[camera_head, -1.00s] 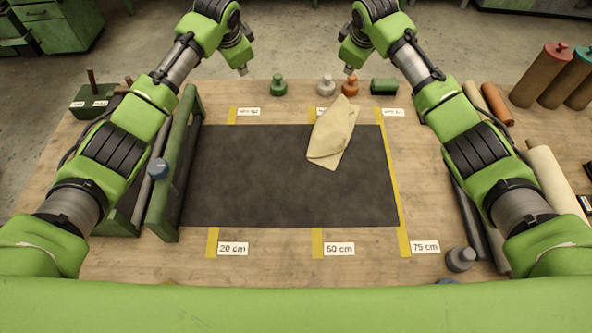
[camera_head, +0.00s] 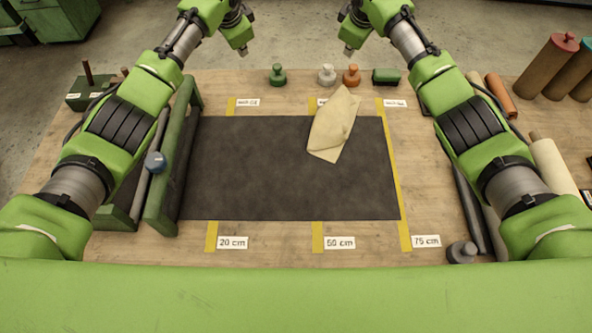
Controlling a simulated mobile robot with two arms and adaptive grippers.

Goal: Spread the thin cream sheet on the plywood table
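The thin cream sheet (camera_head: 333,125) lies crumpled and folded on the upper right part of the dark mat (camera_head: 260,180), with its top end past the mat's far edge. The mat lies on the plywood table (camera_head: 275,240). My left gripper (camera_head: 243,50) is beyond the table's far edge, above and left of the sheet, apart from it. My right gripper (camera_head: 348,50) is also past the far edge, above the sheet in the picture and not touching it. Both grippers are small in view and their fingers cannot be made out well.
A green frame with a roller (camera_head: 165,175) stands at the mat's left. Weights in green (camera_head: 277,75), white (camera_head: 327,75) and orange (camera_head: 351,75) and a green block (camera_head: 386,76) line the far edge. Rolls, including a cream one (camera_head: 552,168), lie at right. A grey weight (camera_head: 461,252) is front right.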

